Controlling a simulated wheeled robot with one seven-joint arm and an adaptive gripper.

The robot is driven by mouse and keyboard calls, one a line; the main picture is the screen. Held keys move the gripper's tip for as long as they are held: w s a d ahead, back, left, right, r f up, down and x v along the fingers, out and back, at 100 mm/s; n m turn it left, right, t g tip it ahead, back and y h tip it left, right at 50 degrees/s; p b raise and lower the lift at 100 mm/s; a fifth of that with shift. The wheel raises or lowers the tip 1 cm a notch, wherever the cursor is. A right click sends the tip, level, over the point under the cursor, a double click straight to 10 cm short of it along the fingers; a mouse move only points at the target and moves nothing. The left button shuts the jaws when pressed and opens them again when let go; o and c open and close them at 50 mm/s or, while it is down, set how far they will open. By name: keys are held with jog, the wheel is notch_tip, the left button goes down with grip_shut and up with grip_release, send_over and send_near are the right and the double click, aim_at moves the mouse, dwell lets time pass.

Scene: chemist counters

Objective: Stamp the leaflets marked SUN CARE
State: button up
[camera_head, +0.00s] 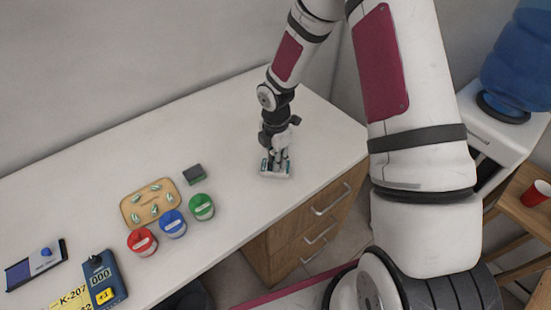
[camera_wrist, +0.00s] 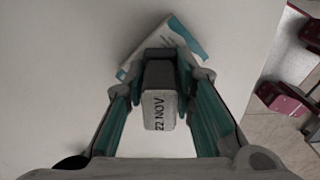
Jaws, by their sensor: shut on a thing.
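My gripper (camera_head: 276,158) points down over the right part of the white counter, shut on a small pale block stamp. In the wrist view the stamp (camera_wrist: 158,97) sits between the teal-lined fingers, with "22 NOV" on its near face. A white and teal leaflet (camera_wrist: 190,42) lies beneath and beyond it, partly hidden by the gripper. The leaflet (camera_head: 264,168) also shows in the head view under the fingers. I cannot read its marking or tell whether the stamp touches it.
A dark and green block (camera_head: 194,174) lies left of my gripper. A wooden board (camera_head: 128,208) holds several small pale-green items. Red (camera_head: 142,242), blue (camera_head: 173,223) and green (camera_head: 202,207) lidded pots stand nearby. A "000" counter device (camera_head: 101,279) is front left. The counter's edge is close right.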

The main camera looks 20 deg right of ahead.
dwell(0.3)
jog(key=shift+r+p, duration=1.1)
jog(key=shift+r, duration=2.4)
jog(key=shift+f, duration=0.1)
